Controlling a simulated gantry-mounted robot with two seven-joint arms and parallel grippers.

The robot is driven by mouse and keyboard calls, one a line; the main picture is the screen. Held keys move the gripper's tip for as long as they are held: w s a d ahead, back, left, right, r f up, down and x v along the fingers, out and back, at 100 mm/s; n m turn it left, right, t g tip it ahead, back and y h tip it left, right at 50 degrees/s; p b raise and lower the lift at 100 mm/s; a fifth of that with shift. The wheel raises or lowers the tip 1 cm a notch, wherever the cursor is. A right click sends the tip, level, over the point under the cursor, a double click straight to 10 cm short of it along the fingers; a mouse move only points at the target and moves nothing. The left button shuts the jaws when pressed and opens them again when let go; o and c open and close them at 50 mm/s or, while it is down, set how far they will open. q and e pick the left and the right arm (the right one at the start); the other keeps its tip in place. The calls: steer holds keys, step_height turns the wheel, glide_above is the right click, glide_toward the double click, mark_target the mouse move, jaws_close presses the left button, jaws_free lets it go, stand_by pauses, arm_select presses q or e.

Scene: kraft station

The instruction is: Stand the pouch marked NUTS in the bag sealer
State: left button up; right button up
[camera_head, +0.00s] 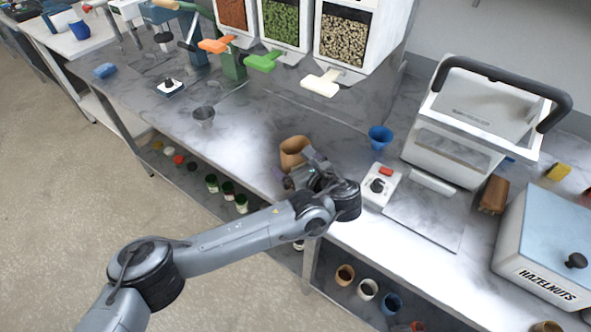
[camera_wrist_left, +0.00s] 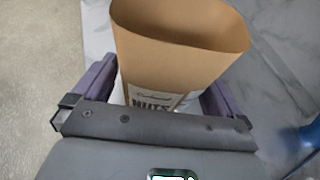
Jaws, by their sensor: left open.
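In the left wrist view, the pouch (camera_wrist_left: 180,45) shows a white label reading NUTS, partly hidden by the gripper body. My left gripper (camera_head: 289,179) is low at the pouch, and its purple fingers lie on either side of it; the gripper is open. Finger contact cannot be told. The white machine with a black bar handle (camera_head: 468,122), apparently the bag sealer, stands to the right. My right gripper is not in view.
A blue cup (camera_head: 380,138) and a control box with a red button (camera_head: 381,185) lie between pouch and machine. Dispensers (camera_head: 345,38) with coloured chutes stand behind. A HAZELNUTS bin (camera_head: 545,245) is at right.

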arm_select(q)
steer(key=c, duration=1.1)
steer(key=shift+r, duration=0.15)
